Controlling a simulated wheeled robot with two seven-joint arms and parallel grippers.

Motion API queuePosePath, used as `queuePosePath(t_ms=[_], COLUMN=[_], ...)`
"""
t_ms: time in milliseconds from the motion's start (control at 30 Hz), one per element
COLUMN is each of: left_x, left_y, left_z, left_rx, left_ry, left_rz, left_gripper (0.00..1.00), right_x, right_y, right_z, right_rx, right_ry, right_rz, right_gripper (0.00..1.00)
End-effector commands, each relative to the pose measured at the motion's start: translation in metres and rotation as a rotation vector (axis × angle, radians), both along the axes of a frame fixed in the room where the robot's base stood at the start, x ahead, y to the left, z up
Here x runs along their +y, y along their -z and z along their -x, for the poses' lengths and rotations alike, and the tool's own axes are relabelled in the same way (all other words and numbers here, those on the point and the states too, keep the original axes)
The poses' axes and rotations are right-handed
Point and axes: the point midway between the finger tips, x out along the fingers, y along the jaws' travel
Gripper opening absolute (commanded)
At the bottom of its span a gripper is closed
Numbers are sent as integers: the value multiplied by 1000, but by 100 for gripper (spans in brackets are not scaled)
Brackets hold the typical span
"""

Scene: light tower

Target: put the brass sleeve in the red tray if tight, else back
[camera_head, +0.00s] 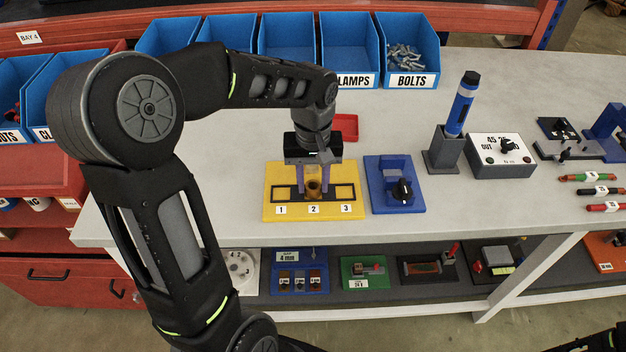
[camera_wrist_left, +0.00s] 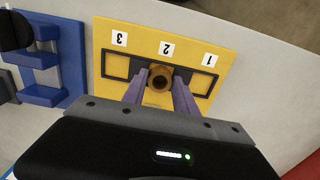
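The brass sleeve (camera_head: 313,188) stands upright at the middle place, marked 2, of the yellow board (camera_head: 275,180). In the left wrist view the sleeve (camera_wrist_left: 160,79) shows its round open top between the finger ends. My left gripper (camera_head: 312,187) points down over the board, one finger on each side of the sleeve; it also shows in the left wrist view (camera_wrist_left: 161,84). The fingers are very close to the sleeve, and I cannot tell whether they touch it. The red tray (camera_head: 346,126) is behind the board, partly hidden by my left gripper.
A blue block with a black knob (camera_head: 402,190) stands right of the board. Further right are a blue-handled tool in a grey holder (camera_head: 442,152) and a white dial box (camera_head: 501,157). Blue bins (camera_head: 408,50) line the back.

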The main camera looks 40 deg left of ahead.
Motion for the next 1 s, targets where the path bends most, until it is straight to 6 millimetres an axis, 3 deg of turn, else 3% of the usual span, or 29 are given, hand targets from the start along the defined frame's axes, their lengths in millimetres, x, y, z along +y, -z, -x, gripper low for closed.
queuePosePath(t_ms=[200,567,767,1000], left_x=[0,0,0,0], left_y=[0,-7,-34,-84], left_z=[0,0,-1,-1], left_rx=[0,-1,-4,-4], left_ry=[0,0,-1,0], left_rz=[0,-1,0,-1], left_gripper=[51,51,51,51], right_x=[0,0,0,0], right_y=[0,-4,-4,-5], right_z=[0,0,0,0], right_rx=[0,0,0,0], right_ry=[0,0,0,0], right_rz=[0,0,0,0], right_gripper=[51,51,51,51])
